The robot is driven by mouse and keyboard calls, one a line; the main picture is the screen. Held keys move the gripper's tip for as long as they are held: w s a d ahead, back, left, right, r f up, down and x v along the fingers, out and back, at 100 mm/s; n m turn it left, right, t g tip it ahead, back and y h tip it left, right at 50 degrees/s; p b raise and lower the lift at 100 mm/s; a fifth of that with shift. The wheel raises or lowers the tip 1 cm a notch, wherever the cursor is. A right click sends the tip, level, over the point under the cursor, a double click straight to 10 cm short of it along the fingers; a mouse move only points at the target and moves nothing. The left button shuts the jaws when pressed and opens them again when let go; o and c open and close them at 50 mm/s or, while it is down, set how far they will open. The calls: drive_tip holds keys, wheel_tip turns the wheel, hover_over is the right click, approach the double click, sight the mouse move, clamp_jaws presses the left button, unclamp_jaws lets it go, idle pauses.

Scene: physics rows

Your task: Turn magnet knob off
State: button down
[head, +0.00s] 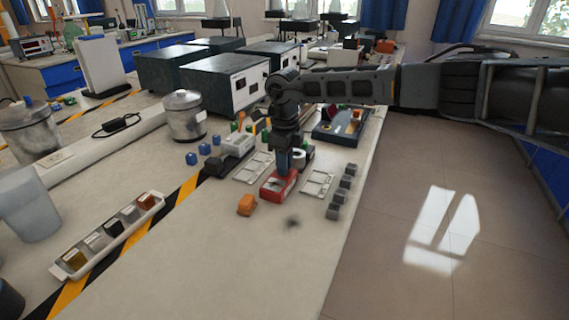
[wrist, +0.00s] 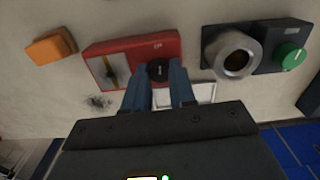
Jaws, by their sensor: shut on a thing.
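A red magnet base (wrist: 128,48) lies on the bench, and it also shows in the head view (head: 272,190) below my arm. A silver panel with a gold line is on the left part of the base. My gripper (wrist: 161,76) has its two blue fingers on either side of the knob, shut on it. In the head view my gripper (head: 285,168) points down at the base and hides the knob.
An orange block (head: 247,204) lies left of the base. A dark box with a silver ring (wrist: 234,54) and a green button (wrist: 290,56) stands close on the right in the wrist view. Several grey blocks (head: 341,196) line the bench edge.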

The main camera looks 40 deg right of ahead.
drive_tip(key=shift+n, duration=0.9)
drive_tip(key=c, duration=0.9)
unclamp_jaws()
wheel_tip(320, 180, up, 8)
drive_tip(key=shift+f, duration=0.1)
